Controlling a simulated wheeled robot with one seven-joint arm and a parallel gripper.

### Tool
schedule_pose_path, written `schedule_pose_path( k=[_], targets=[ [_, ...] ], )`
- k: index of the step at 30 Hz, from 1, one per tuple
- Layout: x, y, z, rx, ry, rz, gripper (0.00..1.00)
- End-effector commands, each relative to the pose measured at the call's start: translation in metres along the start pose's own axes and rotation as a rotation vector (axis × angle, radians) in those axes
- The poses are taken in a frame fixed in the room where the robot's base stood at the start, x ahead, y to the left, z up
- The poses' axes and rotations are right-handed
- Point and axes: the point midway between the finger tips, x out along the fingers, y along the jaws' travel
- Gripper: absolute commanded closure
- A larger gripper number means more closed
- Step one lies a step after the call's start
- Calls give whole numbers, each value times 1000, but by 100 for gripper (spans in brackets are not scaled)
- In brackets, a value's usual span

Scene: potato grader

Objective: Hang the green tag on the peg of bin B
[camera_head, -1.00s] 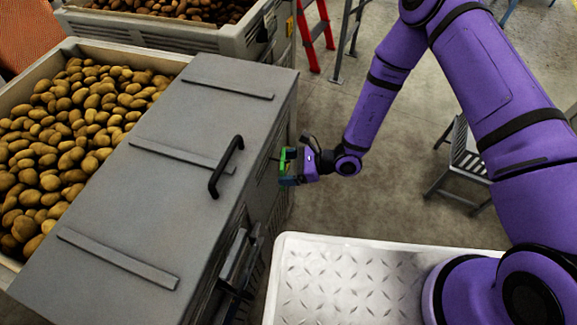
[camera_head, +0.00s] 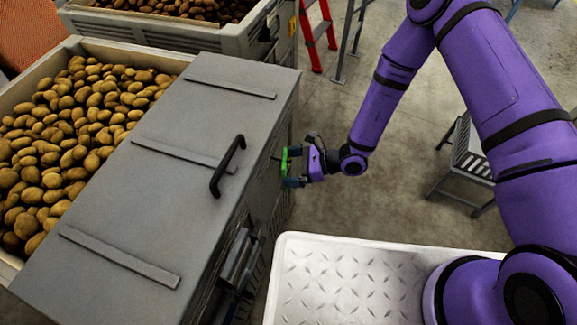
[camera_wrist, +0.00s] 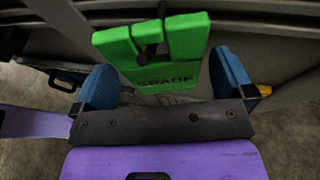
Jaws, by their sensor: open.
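The green tag (camera_wrist: 150,62), with dark lettering and a slot at its top, is upright in the wrist view. A dark peg (camera_wrist: 152,32) shows at the slot, so the tag appears to hang on it. In the head view the tag (camera_head: 284,160) is small, at the side of a grey-lidded bin. My gripper (camera_head: 292,167) is at the tag. In the wrist view its two blue fingers (camera_wrist: 165,85) are apart, one on each side of the tag, with gaps. I cannot read a bin letter here.
The grey lid (camera_head: 190,130) has a black handle (camera_head: 227,167) close to my gripper. A crate of potatoes (camera_head: 75,42) is at the left, another behind. A red ladder (camera_head: 318,40) stands behind. Floor right of my gripper is clear, with a grey stool (camera_head: 465,165) further right.

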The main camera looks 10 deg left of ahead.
Motion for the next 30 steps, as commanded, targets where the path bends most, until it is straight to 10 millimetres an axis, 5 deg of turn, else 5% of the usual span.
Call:
schedule_pose_path(
  k=[15,30],
  targets=[
    [-86,0,0,1,0,-2,0],
    [-102,-3,6,-19,0,7,0]
  ],
)
